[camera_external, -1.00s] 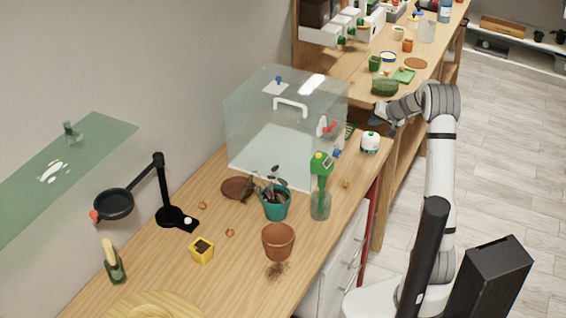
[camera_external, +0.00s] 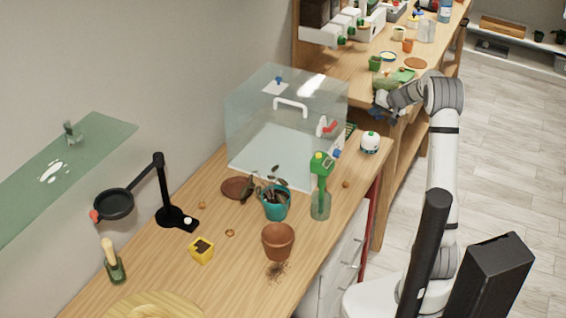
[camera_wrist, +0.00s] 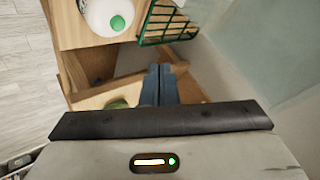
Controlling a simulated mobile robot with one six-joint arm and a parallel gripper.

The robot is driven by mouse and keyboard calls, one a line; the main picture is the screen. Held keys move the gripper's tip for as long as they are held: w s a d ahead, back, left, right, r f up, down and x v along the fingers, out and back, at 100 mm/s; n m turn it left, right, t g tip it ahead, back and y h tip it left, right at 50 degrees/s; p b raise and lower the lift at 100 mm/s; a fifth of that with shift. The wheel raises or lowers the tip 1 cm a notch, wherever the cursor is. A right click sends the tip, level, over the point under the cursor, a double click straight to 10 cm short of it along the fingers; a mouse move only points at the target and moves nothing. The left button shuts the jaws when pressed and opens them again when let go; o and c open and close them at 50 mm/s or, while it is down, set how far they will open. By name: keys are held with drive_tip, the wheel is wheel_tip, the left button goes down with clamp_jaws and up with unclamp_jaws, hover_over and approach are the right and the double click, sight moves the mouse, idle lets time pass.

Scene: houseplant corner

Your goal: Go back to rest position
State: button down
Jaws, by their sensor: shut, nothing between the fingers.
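My gripper (camera_external: 378,112) is at the near edge of the far wooden shelf, at the upper right of the external view, on my raised arm. In the wrist view its fingers (camera_wrist: 159,84) are together at the picture's middle, with nothing held between them. It is apart from the things on the near bench. The rest position itself is not marked in either view.
A clear box (camera_external: 250,120) with a handle and a white-green round container (camera_external: 370,142) stand on the near bench (camera_external: 150,265). A green wire basket (camera_wrist: 168,24) is close to the fingers in the wrist view. Open floor (camera_external: 510,140) lies to the right.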

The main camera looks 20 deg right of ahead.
drive_tip(key=s+a+r+n+g, duration=0.2)
drive_tip(key=s+a+r, duration=0.1)
drive_tip(key=s+a, duration=0.4)
drive_tip(key=s+a+r+n+g, duration=0.1)
drive_tip(key=s+a+r, duration=0.25)
drive_tip(key=s, duration=0.65)
drive_tip(key=s+a+f+n+g+h, duration=0.1)
drive_tip(key=s, duration=1)
drive_tip(key=s+a+f+g+h, duration=0.1)
drive_tip(key=s+f+h, duration=0.1)
drive_tip(key=s, duration=1)
drive_tip(key=shift+a+n+g, duration=0.2)
drive_tip(key=shift+n+g, duration=0.1)
drive_tip(key=shift+n, duration=0.1)
